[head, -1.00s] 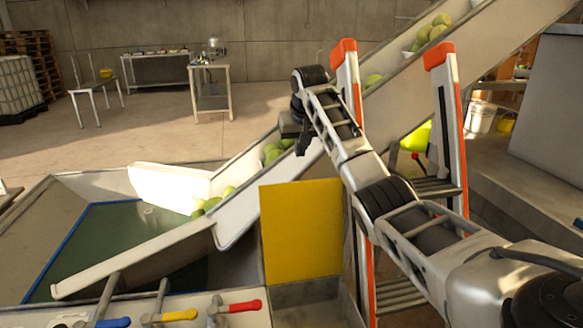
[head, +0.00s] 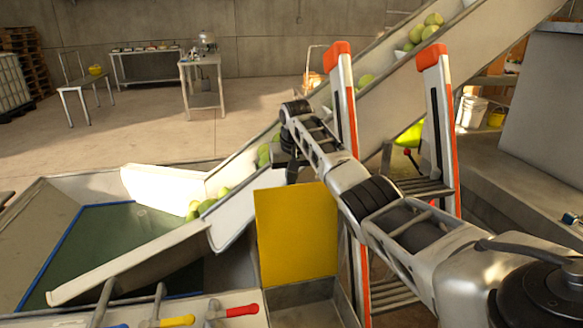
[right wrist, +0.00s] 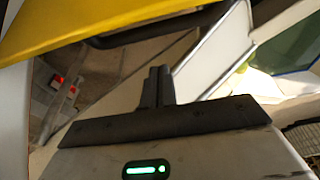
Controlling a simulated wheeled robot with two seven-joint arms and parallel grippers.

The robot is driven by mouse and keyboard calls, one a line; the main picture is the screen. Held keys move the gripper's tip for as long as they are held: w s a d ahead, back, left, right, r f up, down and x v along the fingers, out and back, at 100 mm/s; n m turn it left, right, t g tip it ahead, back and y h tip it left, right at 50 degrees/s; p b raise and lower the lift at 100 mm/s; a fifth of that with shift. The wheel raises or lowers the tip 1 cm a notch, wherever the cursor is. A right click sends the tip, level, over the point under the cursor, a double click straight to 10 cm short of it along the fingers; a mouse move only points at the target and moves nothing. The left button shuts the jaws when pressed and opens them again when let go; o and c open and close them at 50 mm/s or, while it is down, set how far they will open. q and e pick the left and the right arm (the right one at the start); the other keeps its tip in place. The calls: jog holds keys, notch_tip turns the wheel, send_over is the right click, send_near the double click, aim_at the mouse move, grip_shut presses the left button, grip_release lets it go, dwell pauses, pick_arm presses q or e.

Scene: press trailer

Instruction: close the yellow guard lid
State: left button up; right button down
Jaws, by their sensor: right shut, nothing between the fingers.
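The yellow guard lid (head: 297,235) is a flat panel standing upright, in the lower middle of the head view, above a grey metal box (head: 305,290). Its yellow edge also crosses the top left of the right wrist view (right wrist: 75,28). My right gripper (head: 292,172) hangs just above and behind the lid's top edge in the head view. Its fingers (right wrist: 157,85) are together and empty in the right wrist view, with a gap visible between them and the yellow edge. My left gripper is out of view.
A sloping conveyor (head: 390,85) carries green fruit behind my right arm. An orange-and-white ladder (head: 436,120) stands close to my right arm. Blue, yellow and red handled levers (head: 240,310) sit at the front left of the lid. A green-floored trough (head: 110,245) lies to the left.

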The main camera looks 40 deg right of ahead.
jog(key=s, duration=0.1)
jog(key=s+a, duration=0.1)
jog(key=s+p, duration=0.1)
jog(key=shift+a+r, duration=0.2)
jog(key=shift+a, duration=0.15)
dwell(0.3)
